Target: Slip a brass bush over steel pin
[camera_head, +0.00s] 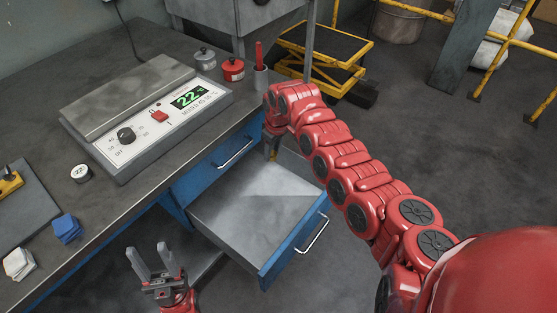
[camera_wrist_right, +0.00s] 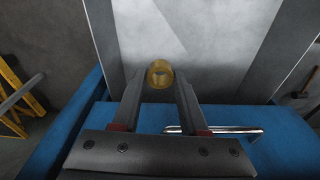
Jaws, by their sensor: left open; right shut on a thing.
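The brass bush (camera_wrist_right: 160,67) is a small yellow ring between the fingertips of my right gripper (camera_wrist_right: 159,80), which is shut on it. In the head view my right gripper (camera_head: 272,150) reaches down over the open drawer, and the bush is too small there to make out clearly. The bush is above the drawer's grey floor; I cannot tell how high. My left gripper (camera_head: 156,262) is open and empty, low in front of the bench, left of the drawer, its fingers pointing up. I cannot make out a steel pin in either view.
The blue drawer (camera_head: 290,252) stands pulled out, with a bar handle (camera_head: 313,234). On the bench are a heater box (camera_head: 150,118) reading 22, red (camera_head: 233,70) and grey (camera_head: 205,60) pots, a blue block (camera_head: 66,228) and white cloths (camera_head: 19,263). A yellow lift table (camera_head: 322,50) stands behind.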

